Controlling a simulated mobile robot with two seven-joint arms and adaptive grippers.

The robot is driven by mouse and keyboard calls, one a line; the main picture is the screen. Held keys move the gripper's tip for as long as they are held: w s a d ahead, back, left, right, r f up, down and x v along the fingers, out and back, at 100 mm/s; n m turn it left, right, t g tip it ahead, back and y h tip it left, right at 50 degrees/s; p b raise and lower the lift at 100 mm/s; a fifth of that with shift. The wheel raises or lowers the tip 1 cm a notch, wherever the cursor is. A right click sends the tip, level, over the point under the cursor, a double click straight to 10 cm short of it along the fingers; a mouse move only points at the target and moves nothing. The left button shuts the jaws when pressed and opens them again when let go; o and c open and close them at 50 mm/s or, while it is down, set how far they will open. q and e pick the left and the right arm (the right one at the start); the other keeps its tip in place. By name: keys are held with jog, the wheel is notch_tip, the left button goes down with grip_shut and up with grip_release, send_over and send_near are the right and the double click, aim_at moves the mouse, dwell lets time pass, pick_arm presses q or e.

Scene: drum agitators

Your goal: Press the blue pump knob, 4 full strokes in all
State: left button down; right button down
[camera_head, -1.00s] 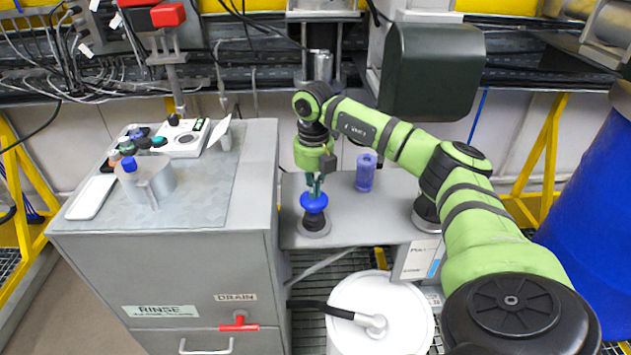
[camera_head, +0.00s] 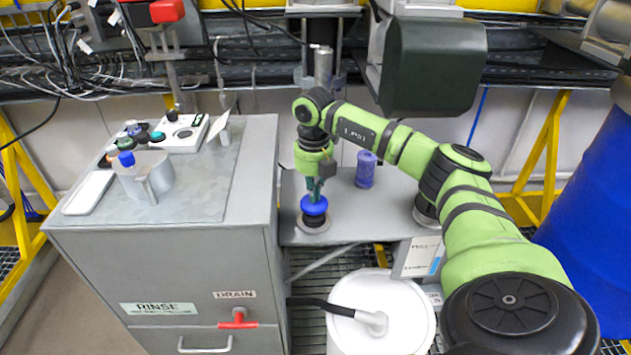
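The blue pump knob (camera_head: 314,206) sits on a black bellows-like base on the grey bench, in the middle of the head view. My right gripper (camera_head: 314,192) points down right above the knob, its fingertips at the knob's top and seemingly touching it. The fingers look close together, but they are small and I cannot tell whether they are fully shut. My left gripper is not in view.
A blue ribbed cup (camera_head: 366,170) stands right of the knob. A grey cabinet (camera_head: 262,200) with bottles and a white tray (camera_head: 88,193) is at left. A white drum (camera_head: 385,325) stands in front, a blue drum (camera_head: 590,220) at far right.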

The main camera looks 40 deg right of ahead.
jog(key=shift+r+p, duration=1.85)
jog(key=shift+r, duration=0.5)
jog(key=shift+f, duration=0.15)
jog(key=shift+s+f+b, duration=0.1)
jog(key=shift+f+b, duration=1.5)
jog(key=shift+f, duration=0.95)
jog(key=shift+r, duration=0.2)
jog(key=shift+r+p, duration=2.2)
jog(key=shift+r, duration=0.3)
